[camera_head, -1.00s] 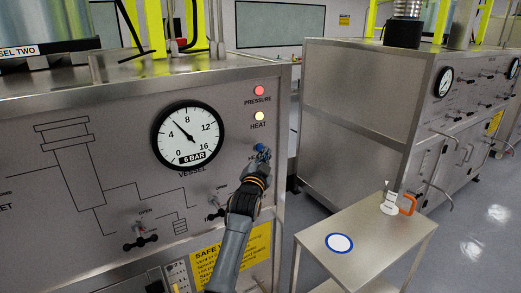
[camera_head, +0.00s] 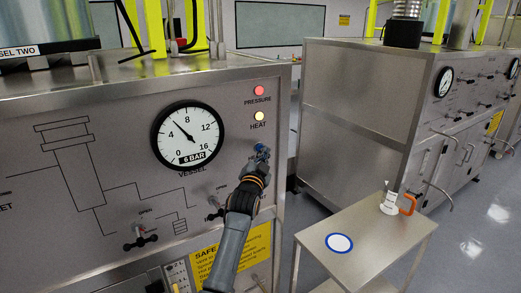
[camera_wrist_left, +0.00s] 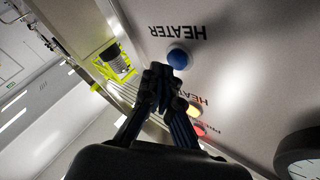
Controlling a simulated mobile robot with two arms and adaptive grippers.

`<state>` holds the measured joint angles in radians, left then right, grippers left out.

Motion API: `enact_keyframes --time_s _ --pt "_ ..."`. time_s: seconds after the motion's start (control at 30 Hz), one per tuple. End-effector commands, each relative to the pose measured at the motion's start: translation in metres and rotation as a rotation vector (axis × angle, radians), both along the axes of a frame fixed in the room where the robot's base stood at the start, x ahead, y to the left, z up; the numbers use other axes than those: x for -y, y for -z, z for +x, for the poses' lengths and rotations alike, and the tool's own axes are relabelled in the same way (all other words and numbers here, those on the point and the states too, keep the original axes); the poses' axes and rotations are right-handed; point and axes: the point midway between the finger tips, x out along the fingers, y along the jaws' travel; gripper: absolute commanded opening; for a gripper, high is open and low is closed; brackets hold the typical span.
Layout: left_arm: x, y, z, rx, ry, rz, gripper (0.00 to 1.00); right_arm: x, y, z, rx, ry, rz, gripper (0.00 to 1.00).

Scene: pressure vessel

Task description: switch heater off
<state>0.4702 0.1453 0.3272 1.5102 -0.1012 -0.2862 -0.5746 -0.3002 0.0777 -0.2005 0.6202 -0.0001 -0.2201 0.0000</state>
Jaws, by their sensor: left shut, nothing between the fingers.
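The round blue heater knob (camera_wrist_left: 178,58) sits on the steel panel beside the word HEATER in the left wrist view. My left gripper (camera_wrist_left: 160,76) is shut and empty, its dark fingertips right beside the knob's edge. I cannot tell whether they touch it. In the head view my left gripper (camera_head: 261,158) is at the panel's right side, below the HEAT lamp, and largely hides the knob area. The HEAT lamp (camera_head: 259,116) glows pale yellow. My right gripper is not in view.
The red PRESSURE lamp (camera_head: 259,91) is lit above. A vessel gauge (camera_head: 187,137) reads about 6 bar, left of my gripper. Small valve handles (camera_head: 140,238) stick out lower on the panel. A steel side table (camera_head: 365,245) with a white jug (camera_head: 390,203) stands to the right.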

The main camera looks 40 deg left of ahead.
Motion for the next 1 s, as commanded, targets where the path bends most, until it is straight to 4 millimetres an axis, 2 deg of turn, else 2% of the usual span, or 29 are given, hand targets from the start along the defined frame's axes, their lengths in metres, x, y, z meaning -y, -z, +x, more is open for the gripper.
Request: enact_keyframes --time_s 1.0 --pt "-0.0084 -0.0003 0.0034 0.002 0.000 0.000 0.00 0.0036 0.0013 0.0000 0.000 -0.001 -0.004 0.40"
